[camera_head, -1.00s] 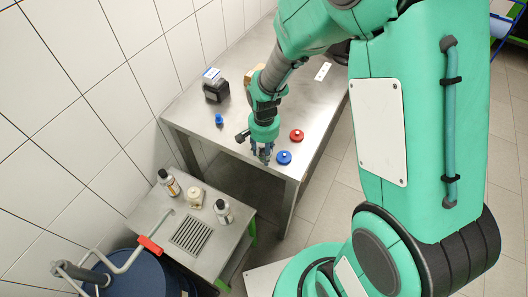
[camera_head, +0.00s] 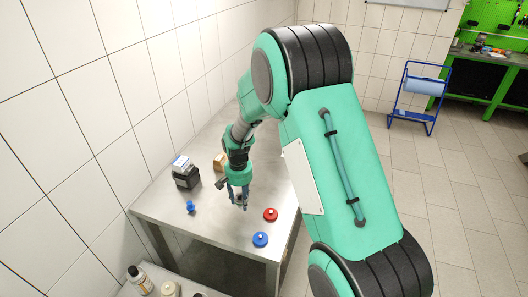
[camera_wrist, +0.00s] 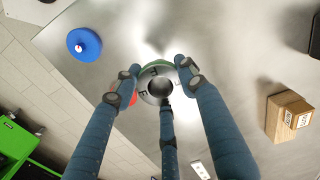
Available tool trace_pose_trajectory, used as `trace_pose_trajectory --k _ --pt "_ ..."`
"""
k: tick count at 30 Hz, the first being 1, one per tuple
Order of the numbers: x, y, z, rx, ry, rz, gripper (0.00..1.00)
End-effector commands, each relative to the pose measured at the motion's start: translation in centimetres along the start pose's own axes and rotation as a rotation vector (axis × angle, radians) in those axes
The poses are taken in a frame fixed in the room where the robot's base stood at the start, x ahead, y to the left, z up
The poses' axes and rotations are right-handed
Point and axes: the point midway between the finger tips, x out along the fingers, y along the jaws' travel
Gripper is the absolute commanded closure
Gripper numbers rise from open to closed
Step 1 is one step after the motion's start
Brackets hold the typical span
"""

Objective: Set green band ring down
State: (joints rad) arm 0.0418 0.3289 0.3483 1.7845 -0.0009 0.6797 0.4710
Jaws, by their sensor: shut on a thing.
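The green band ring (camera_wrist: 157,66) is a grey metal ring with a green strip along its upper rim in the wrist view. My three-fingered gripper (camera_wrist: 159,84) is shut on it, with fingertips around its sides. In the head view my gripper (camera_head: 240,203) points down over the steel table (camera_head: 225,226), left of the red and blue discs. The fingers mostly hide the ring there. I cannot tell whether the ring touches the tabletop.
A red disc (camera_head: 270,214) and a blue disc (camera_head: 260,239) lie near the table's front right. A small blue part (camera_head: 190,207), a black box-like object (camera_head: 186,178) and a cardboard box (camera_head: 219,161) stand to the left and behind.

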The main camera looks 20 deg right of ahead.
Motion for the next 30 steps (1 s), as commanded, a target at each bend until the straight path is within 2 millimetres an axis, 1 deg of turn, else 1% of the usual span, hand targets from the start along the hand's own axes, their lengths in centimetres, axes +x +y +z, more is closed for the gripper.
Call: trace_pose_trajectory --k 1,3,11,18,24,27,30 --pt "0.0 0.1 -1.7 -0.004 0.001 0.0 0.9" --pt "-0.1 0.3 -3.9 -0.011 0.0 0.0 0.9" --pt "-0.1 1.7 -11.6 -0.04 0.001 0.0 0.9" --pt "0.1 3.8 -18.2 -0.068 0.001 0.001 0.9" --pt "0.4 6.2 -23.4 -0.09 0.0 0.001 0.9" --pt "0.6 7.3 -25.5 -0.101 0.001 0.001 0.9" --pt "0.7 8.3 -27.2 -0.11 0.001 0.001 0.9"
